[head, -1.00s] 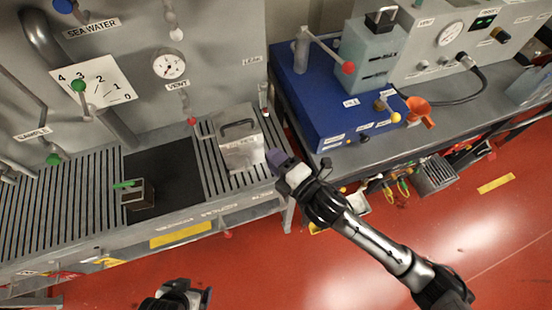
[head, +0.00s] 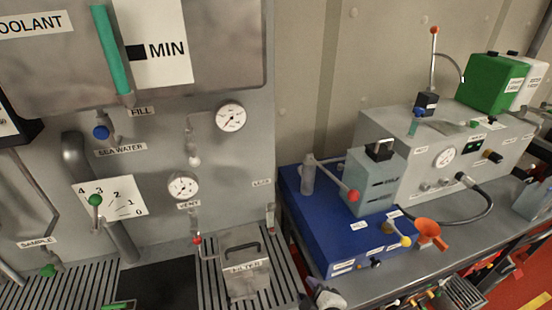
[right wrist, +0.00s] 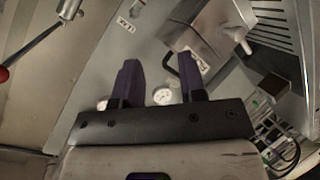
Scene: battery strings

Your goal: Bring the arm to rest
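My right gripper (head: 325,294) shows only in part at the bottom edge of the head view, in front of the lower front edge of the blue unit. In the right wrist view its two purple fingers (right wrist: 159,68) stand apart with nothing held between them. The rest of the right arm is cut off below the head view. My left gripper is not in view.
A grey filter box (head: 245,262) with a handle stands on the slatted bench left of my right gripper. The blue unit (head: 315,225) with its red-knobbed lever and an orange funnel (head: 428,234) are to the right. Red floor shows at lower right.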

